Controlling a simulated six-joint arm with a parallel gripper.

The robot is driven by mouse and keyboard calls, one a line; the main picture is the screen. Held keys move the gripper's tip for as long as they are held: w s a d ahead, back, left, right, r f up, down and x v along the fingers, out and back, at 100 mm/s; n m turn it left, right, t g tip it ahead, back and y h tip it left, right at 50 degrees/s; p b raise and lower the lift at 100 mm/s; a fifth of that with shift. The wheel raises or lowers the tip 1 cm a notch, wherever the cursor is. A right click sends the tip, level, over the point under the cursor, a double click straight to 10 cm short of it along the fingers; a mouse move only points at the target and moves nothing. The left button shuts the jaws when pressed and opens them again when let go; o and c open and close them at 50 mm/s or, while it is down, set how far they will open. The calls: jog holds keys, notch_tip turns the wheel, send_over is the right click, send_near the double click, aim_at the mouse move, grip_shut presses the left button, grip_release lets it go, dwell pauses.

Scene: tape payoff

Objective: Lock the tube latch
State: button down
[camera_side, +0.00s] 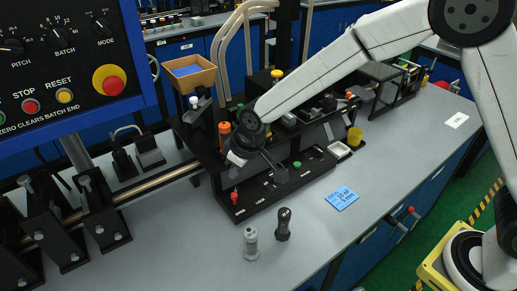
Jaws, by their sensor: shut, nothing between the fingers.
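A black fixture base (318,178) sits on the bench with white lettering along its front strip. The lettering looks like OPEN at the left and LOCK to its right, but it is small. A small red-tipped lever (234,197), which looks like the tube latch handle, stands upright at the left end, by the OPEN lettering. My gripper (281,174) is shut and empty, low over the strip, right of the red-tipped lever and apart from it. I cannot tell whether its fingertips touch the base. My wrist hides part of the fixture behind it.
A green button (297,165) is on the base near my gripper. A grey cylinder (251,243) and a dark cylinder (283,224) stand in front. A blue note (342,198) lies at the right. An orange-capped bottle (225,134) stands behind. Bench at front right is clear.

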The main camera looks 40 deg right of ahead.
jog(key=shift+x, duration=4.05)
